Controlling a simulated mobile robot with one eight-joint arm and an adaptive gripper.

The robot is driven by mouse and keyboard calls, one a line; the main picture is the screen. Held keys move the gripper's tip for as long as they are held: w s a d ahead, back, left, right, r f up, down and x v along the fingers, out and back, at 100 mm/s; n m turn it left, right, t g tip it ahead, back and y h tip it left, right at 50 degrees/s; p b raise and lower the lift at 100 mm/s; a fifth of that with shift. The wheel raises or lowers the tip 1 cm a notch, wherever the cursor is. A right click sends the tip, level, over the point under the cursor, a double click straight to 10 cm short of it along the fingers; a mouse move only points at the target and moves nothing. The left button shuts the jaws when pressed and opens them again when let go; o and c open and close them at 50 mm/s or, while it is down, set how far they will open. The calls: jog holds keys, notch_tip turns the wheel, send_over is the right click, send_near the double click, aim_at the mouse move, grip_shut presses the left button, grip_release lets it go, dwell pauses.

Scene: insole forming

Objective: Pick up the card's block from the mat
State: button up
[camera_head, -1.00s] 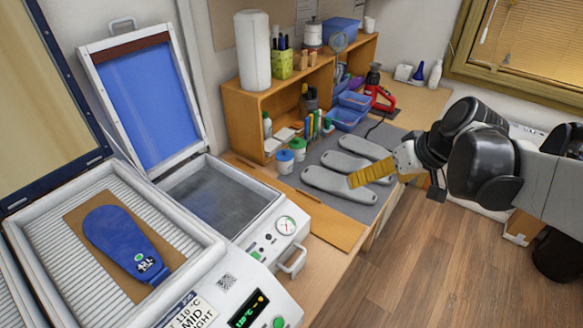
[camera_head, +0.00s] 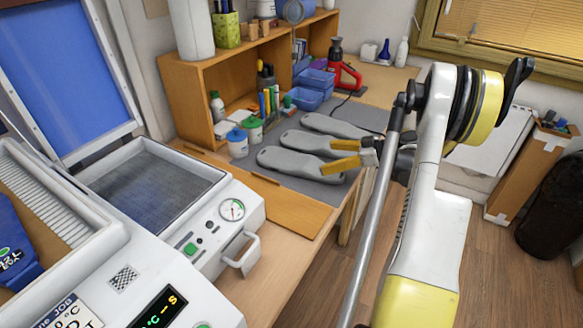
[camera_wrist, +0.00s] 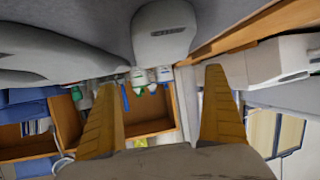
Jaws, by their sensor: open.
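Several grey foot-shaped blocks lie side by side on the dark grey mat (camera_head: 365,116): a front block (camera_head: 285,160), a middle block (camera_head: 305,143) and a back block (camera_head: 335,124). My gripper (camera_head: 327,157) is open, its yellow fingers spread at the right ends of the front and middle blocks. Nothing is held. In the wrist view my gripper (camera_wrist: 164,85) has a finger at each side, and a grey block end (camera_wrist: 163,35) with a dark marking shows beyond the gap. Another block (camera_wrist: 50,50) lies to the left there. The job card (camera_head: 70,312) is partly cut off at the lower left.
A press (camera_head: 205,250) with an open lid stands at the left. A wooden shelf (camera_head: 192,95), jars (camera_head: 238,143), pens and blue bins (camera_head: 305,98) stand behind the mat. A red tool (camera_head: 345,73) stands at the back.

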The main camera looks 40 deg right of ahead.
aim_at(307, 161)
jog(key=b+x, duration=0.1)
jog(key=x, duration=0.3)
jog(key=shift+s+f, duration=0.1)
jog(key=b+x, duration=0.1)
jog(key=x, duration=0.1)
jog(key=b+x, duration=0.1)
jog(key=x, duration=0.2)
jog(key=shift+s+f, duration=0.1)
jog(key=shift+f, duration=0.15)
jog(key=shift+r, duration=0.1)
jog(key=c, duration=1.3)
